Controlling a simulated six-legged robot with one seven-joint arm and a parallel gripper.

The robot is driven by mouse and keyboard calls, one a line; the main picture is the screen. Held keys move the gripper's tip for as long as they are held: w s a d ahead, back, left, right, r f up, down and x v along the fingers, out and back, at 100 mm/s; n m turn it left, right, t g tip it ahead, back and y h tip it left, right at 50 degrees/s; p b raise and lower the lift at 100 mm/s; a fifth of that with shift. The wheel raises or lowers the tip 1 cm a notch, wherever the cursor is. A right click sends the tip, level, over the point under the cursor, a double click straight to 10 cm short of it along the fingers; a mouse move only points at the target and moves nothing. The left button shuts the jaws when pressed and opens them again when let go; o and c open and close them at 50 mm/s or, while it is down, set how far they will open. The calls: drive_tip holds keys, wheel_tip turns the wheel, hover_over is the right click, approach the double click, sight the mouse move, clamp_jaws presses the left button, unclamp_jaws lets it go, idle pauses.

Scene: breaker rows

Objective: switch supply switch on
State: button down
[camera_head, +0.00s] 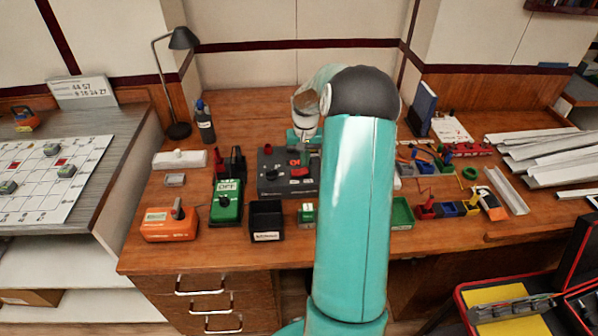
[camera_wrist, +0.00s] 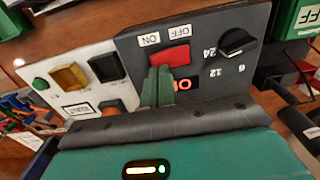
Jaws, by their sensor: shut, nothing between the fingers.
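The dark grey supply box (camera_head: 271,186) stands on the wooden desk, left of my arm in the head view.
A pale panel (camera_wrist: 62,61) with coloured buttons adjoins the box in the wrist view. A green OFF unit (camera_head: 227,203), a black bin (camera_head: 266,221) and an orange device (camera_head: 169,225) stand to the left. Wiring parts and metal rails (camera_head: 545,152) lie right of my arm.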

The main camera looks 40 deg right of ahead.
sight(305, 170)
drive_tip(key=shift+f, duration=1.15)
idle(0.9)
drive_tip(key=shift+r, duration=3.55)
